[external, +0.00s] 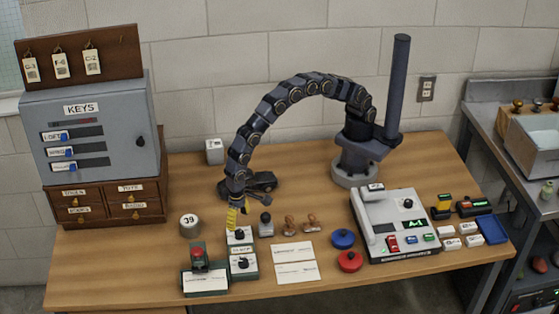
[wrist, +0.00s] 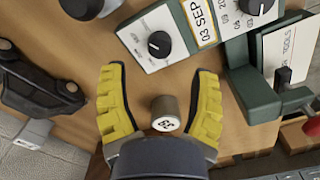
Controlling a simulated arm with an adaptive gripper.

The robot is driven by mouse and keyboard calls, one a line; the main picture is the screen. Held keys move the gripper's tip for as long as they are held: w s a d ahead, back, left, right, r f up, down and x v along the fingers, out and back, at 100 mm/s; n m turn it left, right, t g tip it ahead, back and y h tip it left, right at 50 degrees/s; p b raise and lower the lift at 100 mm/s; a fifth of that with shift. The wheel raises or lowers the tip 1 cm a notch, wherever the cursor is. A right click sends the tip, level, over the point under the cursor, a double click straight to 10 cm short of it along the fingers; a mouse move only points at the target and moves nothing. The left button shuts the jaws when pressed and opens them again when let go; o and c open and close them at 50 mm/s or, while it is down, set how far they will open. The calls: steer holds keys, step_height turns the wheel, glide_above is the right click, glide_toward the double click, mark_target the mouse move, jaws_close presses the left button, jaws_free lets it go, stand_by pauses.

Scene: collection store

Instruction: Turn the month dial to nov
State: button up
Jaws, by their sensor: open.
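The date device (external: 243,262) stands near the front edge of the table, with a white face and dark knobs. One black knob (wrist: 159,45) is near the panel's lower left, and another (wrist: 254,5) is cut by the top edge. In the external view my gripper (external: 234,217) is close above the device's back.
A numbered cylinder (external: 190,224) stands left of my gripper. Cards (external: 297,270) lie to the right.

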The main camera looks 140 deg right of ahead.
mark_target(239, 232)
step_height(239, 232, up, 6)
stand_by(0.4)
